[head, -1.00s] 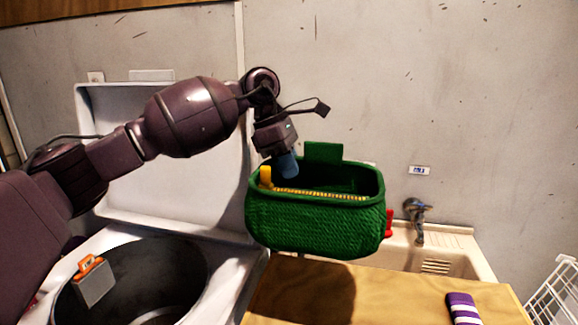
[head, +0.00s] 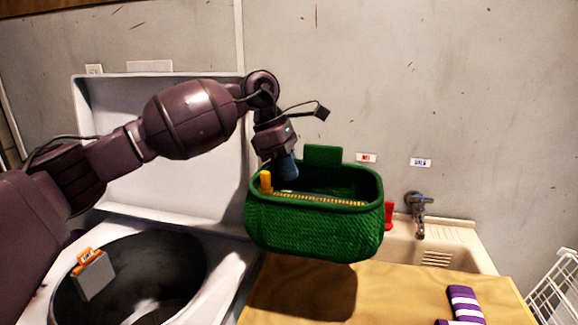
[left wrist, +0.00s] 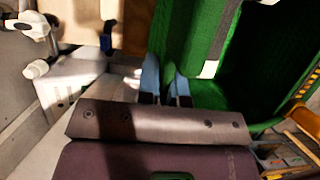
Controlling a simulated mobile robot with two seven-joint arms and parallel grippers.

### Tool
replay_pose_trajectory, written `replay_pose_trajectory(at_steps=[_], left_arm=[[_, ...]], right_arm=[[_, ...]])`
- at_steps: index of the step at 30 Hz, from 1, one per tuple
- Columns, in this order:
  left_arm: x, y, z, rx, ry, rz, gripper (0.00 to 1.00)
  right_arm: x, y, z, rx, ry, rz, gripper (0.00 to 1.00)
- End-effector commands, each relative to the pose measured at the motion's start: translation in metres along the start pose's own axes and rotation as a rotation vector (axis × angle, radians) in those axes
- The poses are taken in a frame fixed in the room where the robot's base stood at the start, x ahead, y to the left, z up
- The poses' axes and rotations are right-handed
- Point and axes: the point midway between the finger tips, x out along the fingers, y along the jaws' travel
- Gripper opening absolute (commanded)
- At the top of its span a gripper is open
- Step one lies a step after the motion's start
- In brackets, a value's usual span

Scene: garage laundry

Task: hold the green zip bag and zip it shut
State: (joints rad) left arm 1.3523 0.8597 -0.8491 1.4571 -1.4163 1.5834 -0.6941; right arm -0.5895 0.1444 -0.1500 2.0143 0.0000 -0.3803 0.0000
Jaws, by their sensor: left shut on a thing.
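The green zip bag (head: 315,228) hangs in the air above the wooden table in the head view, with its top open. A yellow zipper line runs along the near rim, and a yellow zip pull (head: 266,181) sits at its left end. My left gripper (head: 286,172) has its blue fingers shut at the bag's back left rim, from above. In the left wrist view the fingers (left wrist: 165,80) meet the green bag wall (left wrist: 190,35), with the bag's dark inside to the right. My right gripper does not show.
The wooden table (head: 400,290) lies below the bag, with a purple-and-white striped thing (head: 465,305) at its front right. An open washer drum (head: 150,270) is at left, with a grey-and-orange thing (head: 92,275) at its rim. A sink tap (head: 418,212) is behind right.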

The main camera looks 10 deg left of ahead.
Motion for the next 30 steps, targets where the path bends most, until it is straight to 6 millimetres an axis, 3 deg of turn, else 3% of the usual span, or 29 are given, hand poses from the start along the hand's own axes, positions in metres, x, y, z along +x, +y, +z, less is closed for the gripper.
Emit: replay_pose_trajectory(at_steps=[30], left_arm=[[0.023,0.001,-0.009,0.000,0.000,0.000,0.00]], right_arm=[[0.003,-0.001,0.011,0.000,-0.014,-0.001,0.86]])
